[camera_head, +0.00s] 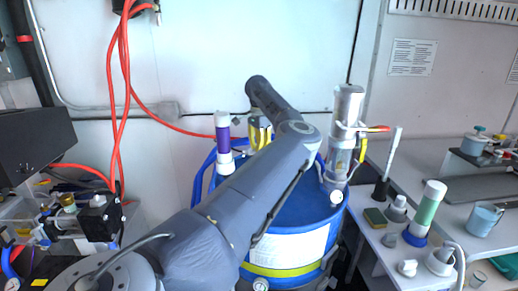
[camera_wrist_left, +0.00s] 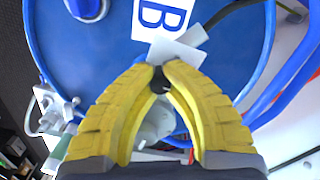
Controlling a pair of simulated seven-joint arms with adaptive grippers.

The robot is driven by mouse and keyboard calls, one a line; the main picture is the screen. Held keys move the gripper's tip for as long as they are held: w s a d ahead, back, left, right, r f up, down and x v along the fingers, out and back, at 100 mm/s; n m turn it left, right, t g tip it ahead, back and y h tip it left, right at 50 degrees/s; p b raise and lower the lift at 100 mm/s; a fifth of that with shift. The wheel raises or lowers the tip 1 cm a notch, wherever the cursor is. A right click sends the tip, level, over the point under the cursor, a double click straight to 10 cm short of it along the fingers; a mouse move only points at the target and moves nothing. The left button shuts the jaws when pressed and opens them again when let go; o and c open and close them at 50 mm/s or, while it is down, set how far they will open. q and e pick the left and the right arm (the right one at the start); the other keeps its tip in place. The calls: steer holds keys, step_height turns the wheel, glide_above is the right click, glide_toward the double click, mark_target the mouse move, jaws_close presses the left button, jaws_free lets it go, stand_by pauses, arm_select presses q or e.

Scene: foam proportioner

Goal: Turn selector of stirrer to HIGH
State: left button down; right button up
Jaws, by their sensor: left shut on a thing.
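My left gripper (camera_head: 260,132) is over the back of the blue drum (camera_head: 300,210), with its yellow fingers partly hidden behind my arm. In the left wrist view the yellow fingers (camera_wrist_left: 161,72) come together at their tips on a small black part (camera_wrist_left: 159,80), which may be the stirrer's selector. A pale grey block (camera_wrist_left: 178,52) sits right beyond the fingertips, above the blue lid (camera_wrist_left: 90,45). Any HIGH marking and the selector's position cannot be made out. My right gripper is not in view.
A silver cylinder (camera_head: 347,105) with a red-handled valve stands at the drum's right. A purple-banded tube (camera_head: 222,130) stands left of my gripper. Red hoses (camera_head: 124,80) hang at the left. The right bench holds a green-banded bottle (camera_head: 428,205) and small items.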

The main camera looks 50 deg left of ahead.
stand_by(0.3)
arm_select(q)
steer(key=m, duration=0.5)
steer(key=shift+m, duration=0.3)
steer(key=m, duration=0.6)
steer(key=shift+r, duration=0.1)
steer(key=shift+a, duration=0.1)
stand_by(0.4)
steer(key=c, duration=1.2)
jaws_free()
steer(key=shift+c, duration=0.2)
